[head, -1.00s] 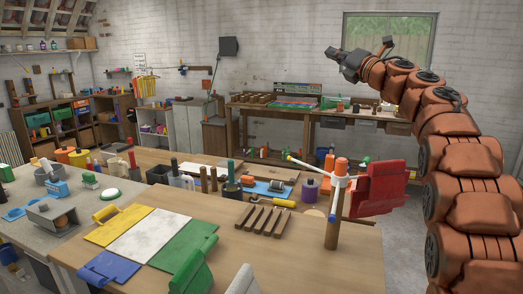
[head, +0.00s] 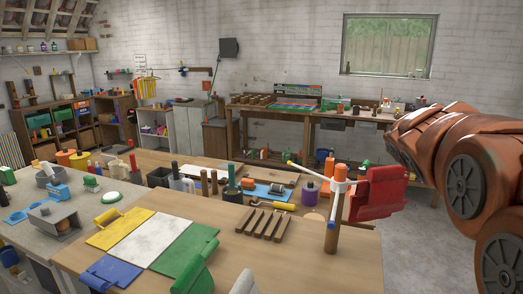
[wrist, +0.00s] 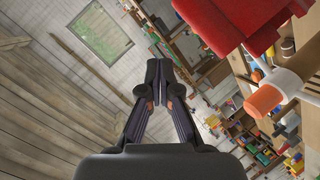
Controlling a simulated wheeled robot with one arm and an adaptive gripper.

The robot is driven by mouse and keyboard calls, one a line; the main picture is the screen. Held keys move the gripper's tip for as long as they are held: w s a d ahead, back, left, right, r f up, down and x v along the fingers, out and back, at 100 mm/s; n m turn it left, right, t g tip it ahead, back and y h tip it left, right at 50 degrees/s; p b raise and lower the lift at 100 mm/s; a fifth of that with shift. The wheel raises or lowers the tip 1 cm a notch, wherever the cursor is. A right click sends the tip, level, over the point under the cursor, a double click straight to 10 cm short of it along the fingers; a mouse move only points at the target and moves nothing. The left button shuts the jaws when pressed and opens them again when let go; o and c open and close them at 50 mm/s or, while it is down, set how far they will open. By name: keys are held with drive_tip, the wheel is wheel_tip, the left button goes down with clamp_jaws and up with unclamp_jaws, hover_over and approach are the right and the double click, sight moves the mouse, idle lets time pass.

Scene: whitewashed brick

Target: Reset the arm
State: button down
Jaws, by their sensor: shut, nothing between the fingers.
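My gripper (wrist: 154,72) shows in the wrist view with its two dark fingers together and nothing between them. It is out of sight in the head view, where only my orange-brown arm links fill the right side. In the wrist view the gripper is up in open air, touching nothing that I can see. A red panel (wrist: 228,22) and an orange-capped post (wrist: 264,99) lie to the right of the fingers in that view.
In the head view the red panel (head: 379,193) and the orange-topped post (head: 341,172) stand at the right end of the wooden table (head: 330,270), near my arm. A workbench (head: 350,115) runs along the back wall. Grey floor (head: 410,240) is clear right of the table.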

drive_tip(key=s+a+f+m+g+y, duration=0.1)
drive_tip(key=s+a+f+m+g, duration=0.2)
drive_tip(key=s+f, duration=0.65)
drive_tip(key=s+a+f+m+g+y, duration=0.15)
drive_tip(key=s+a+f+g, duration=0.3)
drive_tip(key=s+f, duration=0.55)
drive_tip(key=s+a+f+g+y, duration=0.1)
drive_tip(key=s+a+f+g, duration=0.1)
drive_tip(key=s, duration=0.6)
drive_tip(key=s+a+f+m+g+y, duration=0.1)
drive_tip(key=s+a+f+g, duration=0.1)
drive_tip(key=s, duration=0.5)
drive_tip(key=s+a+f+m+g+y+p, duration=0.1)
drive_tip(key=s+a+f+g, duration=0.1)
drive_tip(key=s, duration=0.6)
drive_tip(key=a+f, duration=0.1)
drive_tip(key=a, duration=0.1)
drive_tip(key=shift+s+a+f+g, duration=0.35)
drive_tip(key=shift+a+f, duration=0.05)
